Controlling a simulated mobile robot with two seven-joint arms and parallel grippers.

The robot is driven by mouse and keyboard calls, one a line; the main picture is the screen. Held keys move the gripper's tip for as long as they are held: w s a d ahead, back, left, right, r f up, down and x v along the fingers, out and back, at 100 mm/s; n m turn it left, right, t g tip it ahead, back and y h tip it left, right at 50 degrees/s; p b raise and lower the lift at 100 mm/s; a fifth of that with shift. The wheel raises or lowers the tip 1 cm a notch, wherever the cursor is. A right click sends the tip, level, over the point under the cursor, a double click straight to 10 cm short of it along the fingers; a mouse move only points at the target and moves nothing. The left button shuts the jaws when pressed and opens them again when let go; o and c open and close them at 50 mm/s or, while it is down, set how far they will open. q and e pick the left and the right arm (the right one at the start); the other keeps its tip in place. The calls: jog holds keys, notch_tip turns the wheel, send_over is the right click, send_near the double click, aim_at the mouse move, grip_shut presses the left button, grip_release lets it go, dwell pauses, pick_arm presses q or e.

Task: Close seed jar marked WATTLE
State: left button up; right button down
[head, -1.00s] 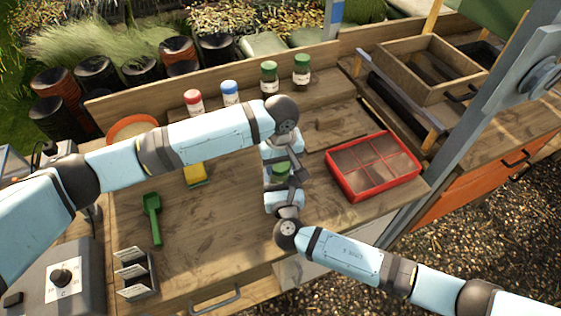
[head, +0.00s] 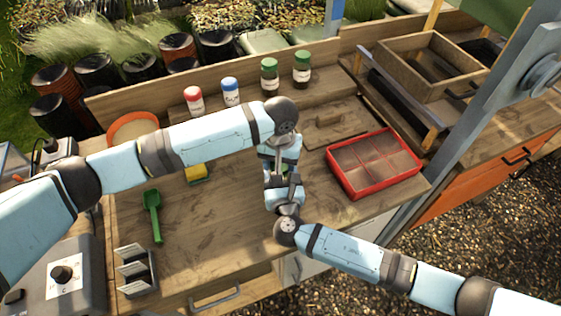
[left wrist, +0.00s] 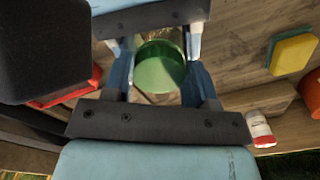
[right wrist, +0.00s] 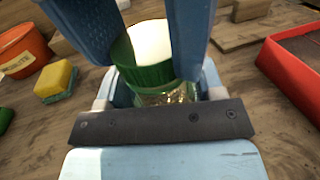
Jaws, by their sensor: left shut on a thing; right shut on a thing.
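A small glass jar (right wrist: 167,98) with pale seeds inside stands between the fingers of my right gripper (head: 284,188), which is shut on it. A green lid (right wrist: 148,76) is at the top of the jar, its upper face bright with glare. My left gripper (head: 283,168) is above, shut on the lid, which also shows green between its fingers in the left wrist view (left wrist: 160,68). I cannot tell how tightly the lid sits. The jar's label is not readable, and my grippers hide jar and lid in the head view.
Jars with red (head: 193,100), blue (head: 230,92) and green lids (head: 269,76) stand at the back. A red divided tray (head: 345,186) is to the right. A yellow sponge (head: 196,173), green scoop (head: 152,213) and card holder (head: 137,283) are left. Bench is clear between.

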pick_arm(q)
jog(key=shift+m, duration=0.5)
jog(key=o, duration=0.9)
jog(key=shift+c, duration=0.2)
jog(key=shift+r, duration=2.3)
jog(key=shift+c, duration=0.2)
